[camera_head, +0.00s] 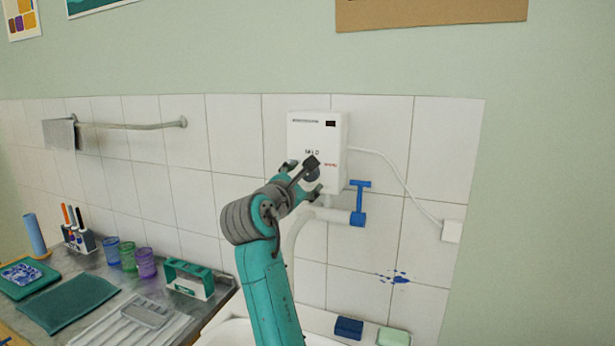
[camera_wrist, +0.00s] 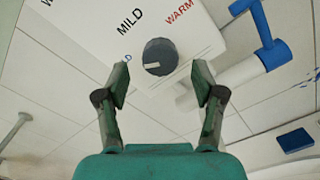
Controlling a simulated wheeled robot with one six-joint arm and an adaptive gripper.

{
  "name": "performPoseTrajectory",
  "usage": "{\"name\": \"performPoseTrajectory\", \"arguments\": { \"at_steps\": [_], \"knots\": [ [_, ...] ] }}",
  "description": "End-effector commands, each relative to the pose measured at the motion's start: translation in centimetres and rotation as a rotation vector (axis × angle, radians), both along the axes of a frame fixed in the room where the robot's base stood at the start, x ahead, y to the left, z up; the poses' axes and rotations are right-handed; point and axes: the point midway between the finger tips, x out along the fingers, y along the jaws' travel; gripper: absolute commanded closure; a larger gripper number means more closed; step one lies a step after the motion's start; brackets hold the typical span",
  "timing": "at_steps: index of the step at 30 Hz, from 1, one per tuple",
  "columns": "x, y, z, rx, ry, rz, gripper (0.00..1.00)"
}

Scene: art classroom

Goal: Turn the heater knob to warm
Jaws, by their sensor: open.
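The white heater (camera_head: 330,128) is a box on the tiled wall, with a small dark display at its upper right. In the wrist view its round dark grey knob (camera_wrist: 162,54) has a pale mark on its left side. Black MILD lettering (camera_wrist: 130,22) lies up and left of the knob, and red WARM lettering (camera_wrist: 179,12) lies up and right. Another label at the upper left is cut off. My gripper (camera_wrist: 160,78) is open and empty, one finger on each side below the knob, with no visible contact. In the head view my gripper (camera_head: 303,176) partly covers the knob.
A blue-handled tap (camera_head: 359,205) on a white pipe is right of and below the heater. A white cable runs to a wall box (camera_head: 452,231). A towel rail (camera_head: 135,126) is at left. Cups and a rack stand on the counter below.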

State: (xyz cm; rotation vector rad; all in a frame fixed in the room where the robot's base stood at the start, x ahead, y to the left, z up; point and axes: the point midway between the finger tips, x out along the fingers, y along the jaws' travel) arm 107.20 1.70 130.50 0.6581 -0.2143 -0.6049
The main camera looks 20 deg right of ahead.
Motion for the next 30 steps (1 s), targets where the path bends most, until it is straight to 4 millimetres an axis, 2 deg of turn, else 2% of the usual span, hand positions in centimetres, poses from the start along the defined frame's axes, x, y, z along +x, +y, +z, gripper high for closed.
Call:
{"name": "performPoseTrajectory", "arguments": {
  "at_steps": [6, 17, 20, 24, 25, 30],
  "knots": [
    [1.8, -1.4, 0.0, -0.001, 0.000, -0.001, 0.32],
    [2.2, -1.6, 0.0, 0.000, 0.000, 0.000, 0.32],
    [2.2, -1.6, 0.0, 0.000, 0.000, 0.000, 0.52],
    [2.2, -1.6, 0.0, 0.000, 0.000, 0.000, 0.87],
    [2.2, -1.6, 0.0, 0.000, 0.000, 0.000, 0.92],
    [2.2, -1.6, 0.0, 0.003, -0.002, 0.000, 0.92]
  ]
}}
